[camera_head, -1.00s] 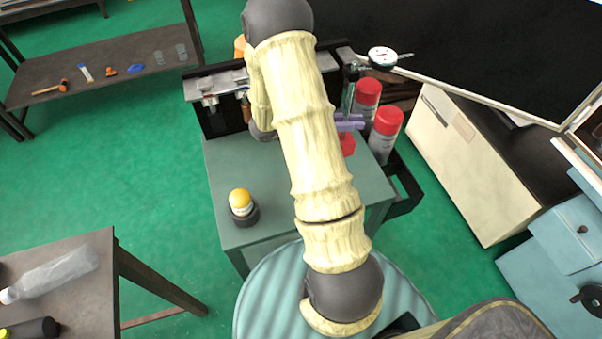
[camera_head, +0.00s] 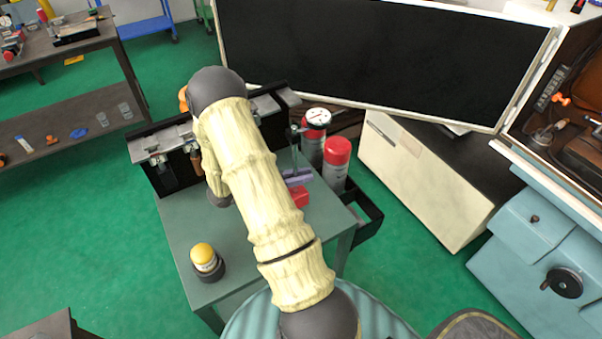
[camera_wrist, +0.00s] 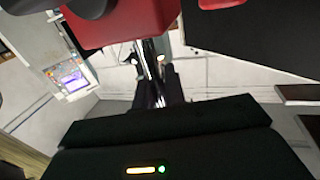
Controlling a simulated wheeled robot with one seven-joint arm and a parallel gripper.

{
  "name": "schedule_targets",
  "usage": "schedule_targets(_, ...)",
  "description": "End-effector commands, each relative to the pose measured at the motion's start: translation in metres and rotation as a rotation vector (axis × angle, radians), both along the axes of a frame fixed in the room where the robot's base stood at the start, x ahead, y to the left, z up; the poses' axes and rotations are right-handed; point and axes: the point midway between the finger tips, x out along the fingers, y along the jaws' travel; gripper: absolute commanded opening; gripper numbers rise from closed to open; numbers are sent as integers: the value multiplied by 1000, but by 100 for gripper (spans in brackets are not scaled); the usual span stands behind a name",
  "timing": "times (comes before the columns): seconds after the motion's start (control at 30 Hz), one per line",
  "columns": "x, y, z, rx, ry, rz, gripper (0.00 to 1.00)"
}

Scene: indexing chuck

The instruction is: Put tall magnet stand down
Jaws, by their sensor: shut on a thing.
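In the wrist view the red base (camera_wrist: 110,22) shows at the top edge, and the dark fingers of my gripper (camera_wrist: 155,88) are shut around the post. In the head view my arm hides most of the gripper. Purple pieces show beside the post.
Two red-capped spray cans (camera_head: 337,152) stand close behind the stand, on the right. A yellow-topped item in a dark ring (camera_head: 206,262) is at the table's front left. A tool rack (camera_head: 165,150) lines the back edge. The front middle of the table looks clear.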

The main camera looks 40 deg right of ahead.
Motion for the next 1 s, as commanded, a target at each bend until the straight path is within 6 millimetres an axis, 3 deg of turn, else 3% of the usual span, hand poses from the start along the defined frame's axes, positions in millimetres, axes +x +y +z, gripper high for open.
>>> schedule_targets(0.3,-1,0,-32,-3,4,-1,0)
schedule_targets(0.73,0,0,-38,-4,1,-1,0)
schedule_targets(0.77,0,0,-40,0,0,0,14)
schedule_targets(0.87,0,0,-39,0,0,0,34)
schedule_targets(1.0,0,0,-39,0,0,0,34)
